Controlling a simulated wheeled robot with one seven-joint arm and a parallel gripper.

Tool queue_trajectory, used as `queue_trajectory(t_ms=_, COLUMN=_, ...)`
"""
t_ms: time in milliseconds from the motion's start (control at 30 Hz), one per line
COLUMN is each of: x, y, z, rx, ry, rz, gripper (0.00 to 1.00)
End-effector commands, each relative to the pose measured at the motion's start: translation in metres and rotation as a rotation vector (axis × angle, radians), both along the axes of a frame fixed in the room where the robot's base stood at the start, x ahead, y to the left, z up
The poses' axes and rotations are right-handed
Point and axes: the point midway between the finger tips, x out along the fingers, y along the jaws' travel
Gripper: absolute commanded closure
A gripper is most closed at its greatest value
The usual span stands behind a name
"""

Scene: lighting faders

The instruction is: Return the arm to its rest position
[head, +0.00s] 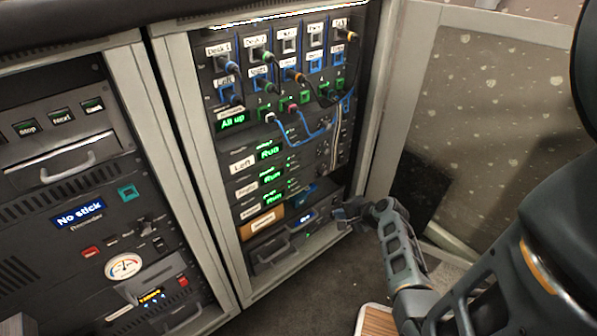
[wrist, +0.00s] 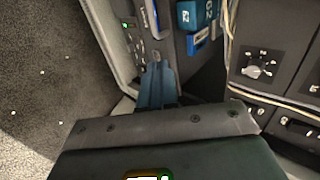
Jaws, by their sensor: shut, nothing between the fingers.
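My gripper (head: 349,214) is at the lower right of the equipment rack (head: 235,262), close in front of its right edge. My arm reaches to it from the lower right of the head view. In the wrist view, my gripper (wrist: 157,72) shows as narrow grey-blue fingers held together with nothing between them. They point toward the lower panels and the rack's frame. I cannot tell whether the fingertips touch the panel. The rest position itself is not marked in either view.
Blue cables (head: 305,133) hang from the patch panel above. A second rack (head: 75,190) with a "No stick" display stands to the left. A speckled partition (head: 490,90) stands to the right. Dark carpet is open below, with a wood-topped item (head: 374,320) near the bottom.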

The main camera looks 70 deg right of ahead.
Motion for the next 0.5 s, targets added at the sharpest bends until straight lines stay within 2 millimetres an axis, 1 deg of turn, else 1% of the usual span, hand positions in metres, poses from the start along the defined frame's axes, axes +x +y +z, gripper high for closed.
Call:
queue_trajectory(t_ms=167, x=0.000, y=0.000, z=0.000, rx=0.000, ry=0.000, rz=0.000, gripper=1.00)
queue_trajectory(t_ms=267, x=0.002, y=0.008, z=-0.002, rx=-0.009, ry=0.012, rz=0.014, gripper=1.00)
queue_trajectory(t_ms=367, x=0.006, y=0.033, z=-0.007, rx=-0.047, ry=0.053, rz=0.060, gripper=1.00)
queue_trajectory(t_ms=467, x=0.010, y=0.074, z=-0.010, rx=-0.127, ry=0.121, rz=0.146, gripper=1.00)
queue_trajectory(t_ms=500, x=0.011, y=0.093, z=-0.009, rx=-0.168, ry=0.149, rz=0.189, gripper=1.00)
